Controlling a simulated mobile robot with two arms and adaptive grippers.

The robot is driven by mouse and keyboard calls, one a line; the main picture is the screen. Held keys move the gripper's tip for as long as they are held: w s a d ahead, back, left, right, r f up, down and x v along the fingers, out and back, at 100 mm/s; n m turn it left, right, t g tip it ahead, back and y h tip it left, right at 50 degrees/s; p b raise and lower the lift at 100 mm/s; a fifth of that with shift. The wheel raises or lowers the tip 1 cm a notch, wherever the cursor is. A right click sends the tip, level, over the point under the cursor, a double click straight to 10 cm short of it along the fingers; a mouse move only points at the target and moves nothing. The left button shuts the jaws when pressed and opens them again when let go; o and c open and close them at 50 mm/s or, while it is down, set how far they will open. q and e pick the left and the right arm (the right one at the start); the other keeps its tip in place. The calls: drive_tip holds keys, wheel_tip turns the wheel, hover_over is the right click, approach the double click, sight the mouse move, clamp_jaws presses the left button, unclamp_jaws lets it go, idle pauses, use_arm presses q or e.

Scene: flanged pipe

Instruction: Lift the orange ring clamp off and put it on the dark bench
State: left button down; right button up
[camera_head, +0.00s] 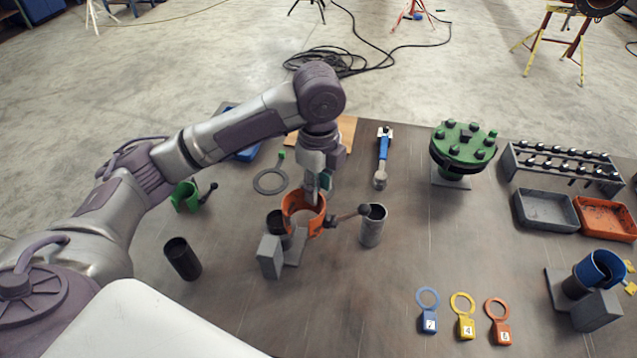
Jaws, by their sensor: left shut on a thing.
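The orange ring clamp (290,206), with a dark handle sticking out to the right, is in the middle of the head view. My left gripper (316,196) reaches down from above and is shut on its rim. The clamp overlaps a grey stand (270,257) with a short dark pipe stub (276,223); I cannot tell whether it still touches them. The clamp's ring shows mostly to the right of the stub. The dark bench (330,300) spreads out below. My right gripper is not in view.
A grey cylinder (373,228) stands by the clamp's handle, a black cylinder (182,260) to the left. A green clamp (186,196), a flat ring (270,181), a blue-handled wrench (383,150) and a green flange (463,150) lie around. The bench's front middle is clear.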

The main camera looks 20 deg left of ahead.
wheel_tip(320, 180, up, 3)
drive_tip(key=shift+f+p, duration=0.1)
drive_tip(key=shift+p, duration=1.1)
